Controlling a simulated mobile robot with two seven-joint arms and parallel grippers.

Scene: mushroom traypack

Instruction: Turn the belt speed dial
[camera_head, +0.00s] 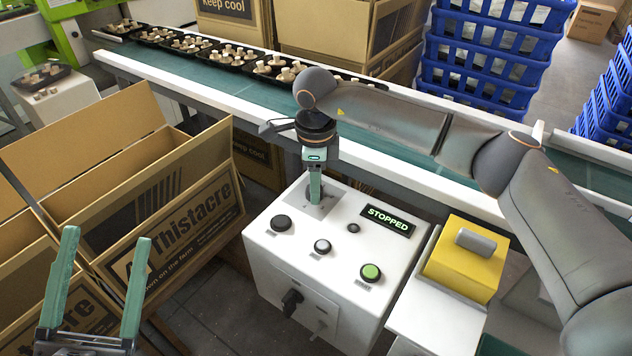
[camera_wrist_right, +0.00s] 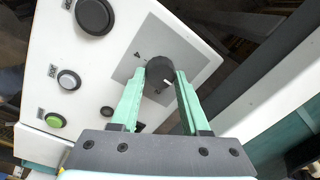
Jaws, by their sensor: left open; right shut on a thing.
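The belt speed dial is a dark round knob on a grey plate at the back of the white control box (camera_head: 262,249). In the right wrist view the dial (camera_wrist_right: 158,72) sits between the fingertips of my right gripper (camera_wrist_right: 160,84), which is shut on it. A pale mark shows on the dial's face. In the head view my right gripper (camera_head: 314,186) comes down onto the plate and hides the dial. A display (camera_head: 388,219) on the box reads STOPPED. My left gripper (camera_head: 96,250) is open and empty at the lower left, in front of the cardboard boxes.
Black, white and green buttons (camera_head: 370,272) stand on the box top. A yellow block with a grey handle (camera_head: 465,268) is to its right. Behind, a conveyor (camera_head: 210,73) carries trays of mushrooms. A Thistacre carton (camera_head: 190,225) stands left; blue crates (camera_head: 480,60) are stacked behind.

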